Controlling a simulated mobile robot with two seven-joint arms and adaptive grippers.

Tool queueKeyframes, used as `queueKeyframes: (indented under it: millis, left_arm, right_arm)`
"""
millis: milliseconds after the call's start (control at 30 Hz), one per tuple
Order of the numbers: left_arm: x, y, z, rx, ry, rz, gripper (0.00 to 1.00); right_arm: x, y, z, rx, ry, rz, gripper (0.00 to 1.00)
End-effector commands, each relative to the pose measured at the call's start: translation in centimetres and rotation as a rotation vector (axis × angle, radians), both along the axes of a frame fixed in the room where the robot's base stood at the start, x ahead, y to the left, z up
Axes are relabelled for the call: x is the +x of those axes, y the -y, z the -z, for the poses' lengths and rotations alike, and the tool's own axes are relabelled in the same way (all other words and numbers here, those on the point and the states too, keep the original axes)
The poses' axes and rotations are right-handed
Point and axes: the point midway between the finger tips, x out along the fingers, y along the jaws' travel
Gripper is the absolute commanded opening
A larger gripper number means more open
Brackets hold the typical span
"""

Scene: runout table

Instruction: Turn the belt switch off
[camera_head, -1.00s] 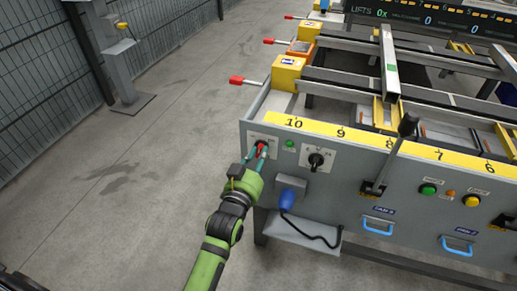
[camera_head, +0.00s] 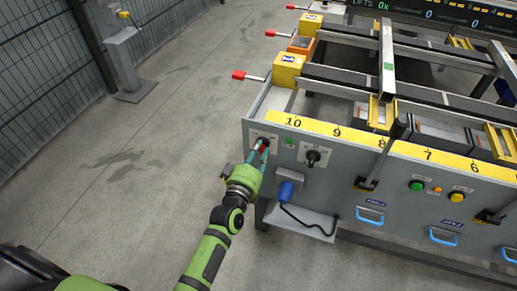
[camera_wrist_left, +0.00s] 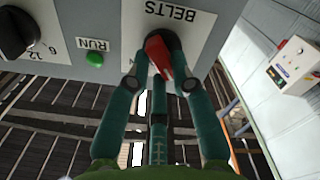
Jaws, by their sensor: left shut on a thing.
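The belt switch (camera_wrist_left: 158,55) has a red handle under a "BELTS" label in the left wrist view, where it appears upside down. In the head view the red belt switch (camera_head: 263,147) sits at the left end of the grey front panel (camera_head: 335,202). My left gripper (camera_head: 261,152) is at the switch. In the left wrist view the fingers of my left gripper (camera_wrist_left: 162,82) are shut on the red handle, one on each side. The handle looks slightly slanted there. My right gripper is not in view.
Beside the switch are a green RUN lamp (camera_wrist_left: 95,59) and a black rotary knob (camera_head: 313,156). Below are a blue plug (camera_head: 286,190) with a black cable and a shelf. Open floor (camera_head: 130,185) lies left of the table.

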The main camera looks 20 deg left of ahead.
Motion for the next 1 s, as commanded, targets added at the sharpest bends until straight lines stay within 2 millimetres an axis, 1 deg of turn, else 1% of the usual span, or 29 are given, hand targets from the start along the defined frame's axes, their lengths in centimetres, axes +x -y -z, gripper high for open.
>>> queueKeyframes:
  millis: [33, 300, 800, 833, 867, 900, 1000]
  left_arm:
    - [0.1, 0.0, -0.2, -0.023, 0.001, 0.0, 0.0]
    - [0.1, -0.1, -0.2, -0.106, 0.0, 0.0, 0.0]
    - [0.1, -0.1, -0.2, -0.126, 0.0, -0.001, 0.0]
    - [0.1, -0.1, -0.2, -0.126, 0.0, -0.001, 0.32]
    - [0.1, -0.1, -0.2, -0.126, 0.0, -0.001, 0.44]
    - [0.1, -0.1, -0.2, -0.126, 0.0, -0.001, 0.48]
    - [0.1, -0.1, -0.1, -0.125, -0.001, 0.0, 0.48]
  right_arm:
    - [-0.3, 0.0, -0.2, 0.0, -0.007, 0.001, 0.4]
    - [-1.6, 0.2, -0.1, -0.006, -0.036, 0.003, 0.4]
    - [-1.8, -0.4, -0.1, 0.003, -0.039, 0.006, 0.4]
    - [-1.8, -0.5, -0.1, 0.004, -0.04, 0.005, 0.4]
    - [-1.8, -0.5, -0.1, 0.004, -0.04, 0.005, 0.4]
    - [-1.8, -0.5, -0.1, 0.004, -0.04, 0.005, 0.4]
    - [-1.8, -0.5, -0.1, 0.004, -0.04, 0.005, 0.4]
